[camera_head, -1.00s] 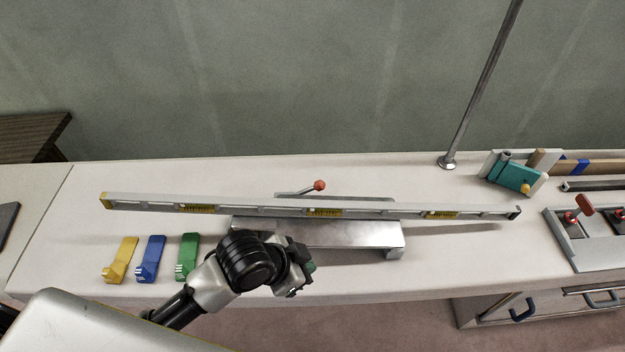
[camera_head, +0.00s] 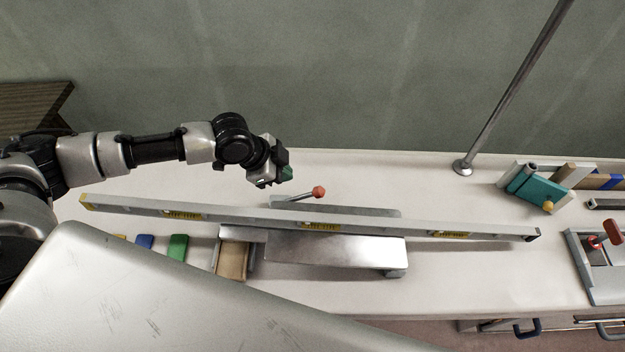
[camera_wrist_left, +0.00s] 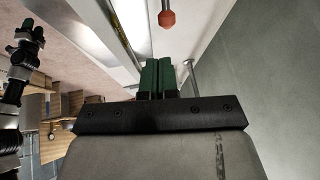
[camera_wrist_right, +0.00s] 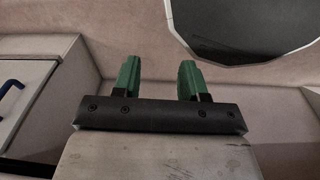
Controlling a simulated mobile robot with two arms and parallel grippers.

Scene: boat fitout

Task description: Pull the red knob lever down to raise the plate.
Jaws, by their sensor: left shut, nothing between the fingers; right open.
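The lever's red knob (camera_head: 318,192) stands behind the long spirit level, at the back of the metal plate (camera_head: 335,251). The knob also shows in the left wrist view (camera_wrist_left: 166,19), ahead of the fingertips. My left gripper (camera_head: 287,174) is shut and empty, a little left of the knob and apart from it. Its green fingers are together in the left wrist view (camera_wrist_left: 158,76). My right gripper (camera_wrist_right: 160,78) is open and empty in the right wrist view, facing the floor and cabinet area. It is not seen in the head view.
The spirit level (camera_head: 380,225) lies across the plate. A blue wedge (camera_head: 144,241) and a green wedge (camera_head: 177,247) lie at the left. A metal pole (camera_head: 510,90) rises at the back right, near a teal clamp-like part (camera_head: 538,189). The wall is behind.

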